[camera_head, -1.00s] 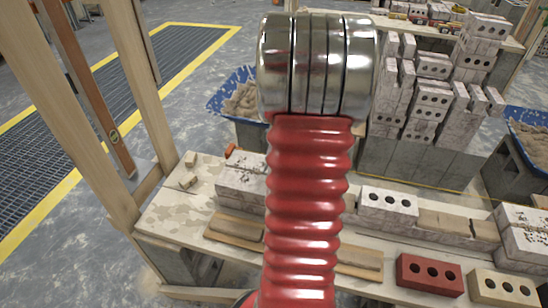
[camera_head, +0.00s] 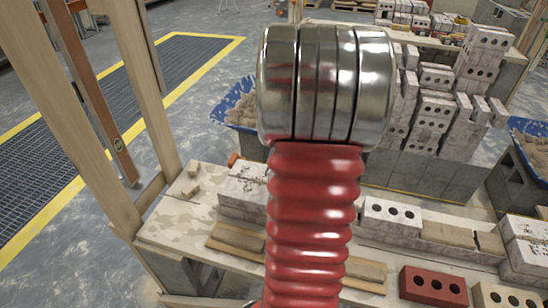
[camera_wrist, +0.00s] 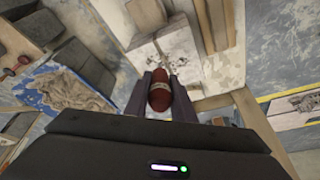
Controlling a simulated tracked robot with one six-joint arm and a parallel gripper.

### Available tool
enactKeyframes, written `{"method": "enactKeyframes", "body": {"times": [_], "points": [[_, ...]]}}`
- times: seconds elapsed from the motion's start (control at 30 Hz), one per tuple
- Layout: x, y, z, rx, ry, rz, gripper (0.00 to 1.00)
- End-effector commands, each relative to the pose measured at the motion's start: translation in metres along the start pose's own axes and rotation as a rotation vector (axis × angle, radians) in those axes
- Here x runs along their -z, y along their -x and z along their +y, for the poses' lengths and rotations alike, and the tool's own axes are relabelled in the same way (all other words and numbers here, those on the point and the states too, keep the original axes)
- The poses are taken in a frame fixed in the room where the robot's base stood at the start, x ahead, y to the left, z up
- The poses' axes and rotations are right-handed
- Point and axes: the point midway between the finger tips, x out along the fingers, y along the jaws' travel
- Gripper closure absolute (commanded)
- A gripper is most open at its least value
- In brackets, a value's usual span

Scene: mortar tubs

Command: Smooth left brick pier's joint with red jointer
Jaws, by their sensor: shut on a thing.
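My gripper (camera_wrist: 158,92) is shut on the red jointer (camera_wrist: 159,93), whose rounded red handle with a pale band shows between the two dark fingers in the wrist view. The jointer's metal end cannot be made out. The left brick pier (camera_head: 243,186) is a low stack of whitish bricks on the bench in the head view, partly behind my arm. In the wrist view a pale, dark-speckled block top, likely this pier (camera_wrist: 165,52), lies just beyond the fingertips. I cannot tell whether the jointer touches it. In the head view my arm hides the gripper.
The bench (camera_head: 180,222) carries wooden boards (camera_head: 236,240), a white holed brick (camera_head: 391,216) and a red brick (camera_head: 433,287). A second pale pier (camera_head: 525,243) stands at the right. Blue mortar tubs (camera_head: 238,105) stand behind. A timber frame (camera_head: 130,75) rises at the left.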

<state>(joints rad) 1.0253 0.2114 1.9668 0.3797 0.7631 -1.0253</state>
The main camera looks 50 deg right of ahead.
Motion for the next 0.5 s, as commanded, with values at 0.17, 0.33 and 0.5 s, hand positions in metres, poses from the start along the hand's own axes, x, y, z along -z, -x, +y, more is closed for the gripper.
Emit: {"method": "enactKeyframes", "body": {"times": [0.17, 0.33, 0.5], "points": [[0.0, 0.0, 0.0, 0.0, 0.0, 0.0, 1.0], [0.005, -0.004, -0.008, 0.002, 0.006, -0.003, 1.0], [0.022, -0.016, -0.036, 0.009, 0.023, -0.013, 1.0]]}}
